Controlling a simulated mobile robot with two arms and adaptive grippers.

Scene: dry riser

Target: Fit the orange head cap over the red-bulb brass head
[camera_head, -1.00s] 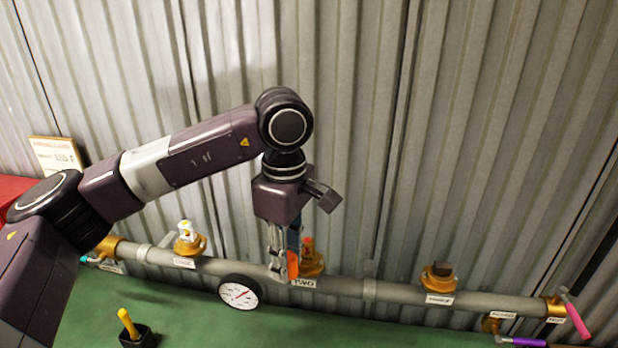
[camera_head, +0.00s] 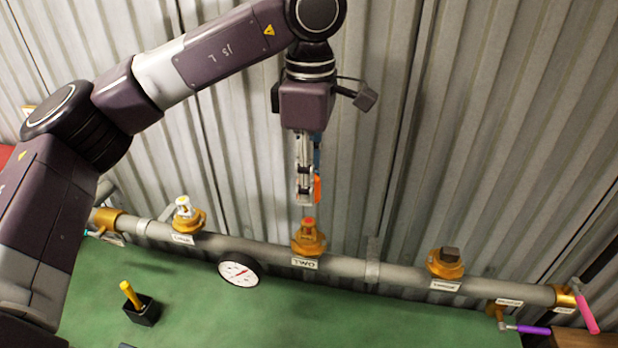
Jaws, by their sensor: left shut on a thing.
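My left gripper (camera_head: 306,198) points down in front of the corrugated wall, shut on the orange head cap (camera_head: 317,189). Only a narrow strip of the cap shows at the right of the fingers; the rest is hidden. The red-bulb brass head (camera_head: 309,237) stands upright on the grey pipe above a label reading "TWO". Its red tip is bare, and the gripper and cap are above it with a small gap in the picture. My right gripper is not in view.
The grey pipe (camera_head: 345,266) also carries a white-topped head (camera_head: 184,213) at left and a dark-topped head (camera_head: 446,262) at right. A round gauge (camera_head: 239,271) hangs below it. A yellow-handled tool (camera_head: 131,294) stands in a black holder on the green surface. Pink and purple levers are at right.

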